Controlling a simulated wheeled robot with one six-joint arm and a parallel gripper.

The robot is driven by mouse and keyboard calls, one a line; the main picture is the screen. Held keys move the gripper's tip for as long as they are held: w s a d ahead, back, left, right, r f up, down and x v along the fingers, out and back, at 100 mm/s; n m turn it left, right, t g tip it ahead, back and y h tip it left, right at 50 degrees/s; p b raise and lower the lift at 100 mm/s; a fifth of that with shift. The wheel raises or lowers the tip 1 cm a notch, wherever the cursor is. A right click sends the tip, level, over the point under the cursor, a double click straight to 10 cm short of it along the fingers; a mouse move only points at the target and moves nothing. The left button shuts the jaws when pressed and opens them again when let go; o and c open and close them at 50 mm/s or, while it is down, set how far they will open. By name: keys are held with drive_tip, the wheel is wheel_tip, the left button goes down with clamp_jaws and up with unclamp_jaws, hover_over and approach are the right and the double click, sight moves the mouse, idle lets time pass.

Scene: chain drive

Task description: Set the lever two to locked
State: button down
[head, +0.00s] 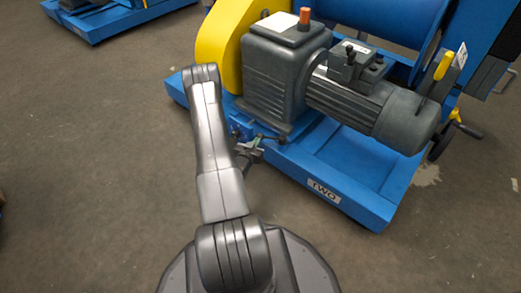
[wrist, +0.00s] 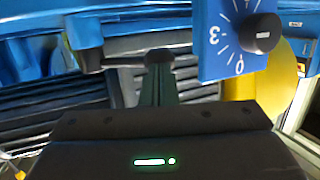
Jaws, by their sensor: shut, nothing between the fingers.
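The blue machine base with the plate reading TWO (head: 324,191) stands ahead of me. My gripper (head: 252,150) is low at the near side of this base, below the grey gearbox. Its fingers are together and empty, and they also show in the wrist view (wrist: 159,80). A dark bar (wrist: 92,59) lies close to the fingertips in the wrist view; I cannot tell if they touch or if it is the lever. A yellow-handled part (head: 444,66) stands upright beside a label at the motor's far right end. A lock marking is not readable.
A blue panel with a black knob (wrist: 262,34) and white numbers is right of the fingers. The gearbox (head: 275,78), motor (head: 385,112) and yellow guard (head: 220,45) rise above the base. A handwheel (head: 441,140) is at right. Floor (head: 90,180) at left is clear.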

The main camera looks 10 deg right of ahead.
drive_tip(key=w+d+m+g+h, duration=0.1)
drive_tip(key=w+h, duration=0.1)
drive_tip(key=w, duration=0.4)
drive_tip(key=shift+d+m, duration=0.2)
drive_tip(key=shift+m, duration=0.2)
drive_tip(key=shift+w+r, duration=0.1)
drive_tip(key=shift+w, duration=0.1)
drive_tip(key=p+v, duration=0.4)
drive_tip(key=v, duration=1)
drive_tip(key=shift+w, duration=0.1)
drive_tip(key=b+x, duration=0.4)
drive_tip(key=x, duration=0.9)
drive_tip(key=shift+w+d, duration=0.15)
drive_tip(key=shift+d, duration=0.15)
